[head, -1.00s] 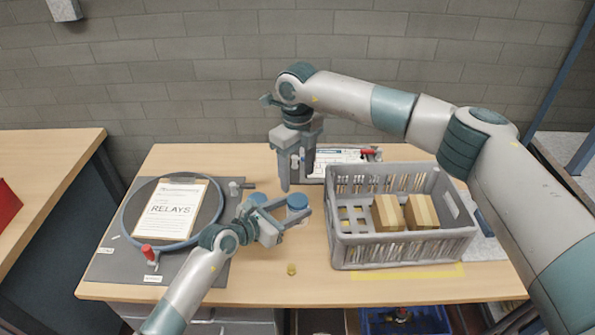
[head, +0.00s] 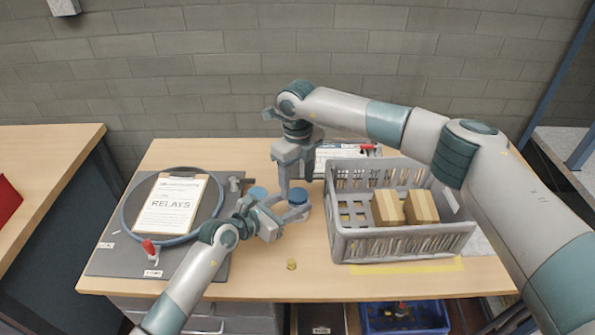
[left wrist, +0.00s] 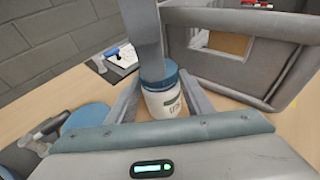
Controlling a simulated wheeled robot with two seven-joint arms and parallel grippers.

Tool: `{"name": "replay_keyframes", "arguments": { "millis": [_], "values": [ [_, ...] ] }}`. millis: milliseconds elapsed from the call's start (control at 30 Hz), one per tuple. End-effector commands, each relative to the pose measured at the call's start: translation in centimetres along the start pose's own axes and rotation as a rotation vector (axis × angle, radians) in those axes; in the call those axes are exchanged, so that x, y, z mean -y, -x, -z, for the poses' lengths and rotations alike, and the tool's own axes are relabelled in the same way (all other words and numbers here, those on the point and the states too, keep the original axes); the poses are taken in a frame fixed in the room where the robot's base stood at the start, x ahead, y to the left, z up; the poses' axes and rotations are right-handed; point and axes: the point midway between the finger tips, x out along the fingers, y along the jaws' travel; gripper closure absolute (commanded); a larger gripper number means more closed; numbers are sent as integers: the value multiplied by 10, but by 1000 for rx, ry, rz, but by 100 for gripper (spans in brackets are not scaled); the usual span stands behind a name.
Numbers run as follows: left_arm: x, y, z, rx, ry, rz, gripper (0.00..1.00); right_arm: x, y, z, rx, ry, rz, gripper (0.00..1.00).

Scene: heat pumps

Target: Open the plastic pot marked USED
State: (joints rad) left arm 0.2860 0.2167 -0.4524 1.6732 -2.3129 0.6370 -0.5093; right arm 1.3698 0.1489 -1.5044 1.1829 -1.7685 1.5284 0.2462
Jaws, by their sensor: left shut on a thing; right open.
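A white plastic pot with a blue lid (head: 298,196) stands on the table left of the crate. In the left wrist view the pot (left wrist: 164,100) shows dark lettering that I cannot read with certainty. My left gripper (head: 296,212) is shut on the pot's body, one finger on each side. My right gripper (head: 297,186) points down at the lid, open; one of its fingers (left wrist: 148,40) partly hides the lid in the left wrist view. A second blue lid (head: 257,193) is just left, partly behind my left gripper.
A grey crate (head: 400,246) with cardboard boxes (head: 421,206) stands close on the right. A RELAYS clipboard (head: 172,205) lies inside a blue ring on a dark mat (head: 108,262) at left. A small yellow piece (head: 291,264) is near the front edge.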

Motion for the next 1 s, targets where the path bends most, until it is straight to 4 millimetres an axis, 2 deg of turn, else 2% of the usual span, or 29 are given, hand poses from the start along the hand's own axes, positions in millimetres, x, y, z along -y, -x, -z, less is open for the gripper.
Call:
{"name": "replay_keyframes", "arguments": {
  "millis": [233,600,633,800,1000],
  "values": [
    [0,0,1,-2,0,0,100,0,-24,0,0,-1,0,41],
    [0,0,1,-2,0,0,100,0,-29,0,0,-1,0,41],
    [0,0,1,-2,0,0,100,0,-29,0,0,-1,0,44],
    [0,0,1,-2,0,0,100,0,-29,0,0,-1,0,84],
    [0,0,1,-2,0,0,100,0,-29,0,0,5,0,84]
  ]
}}
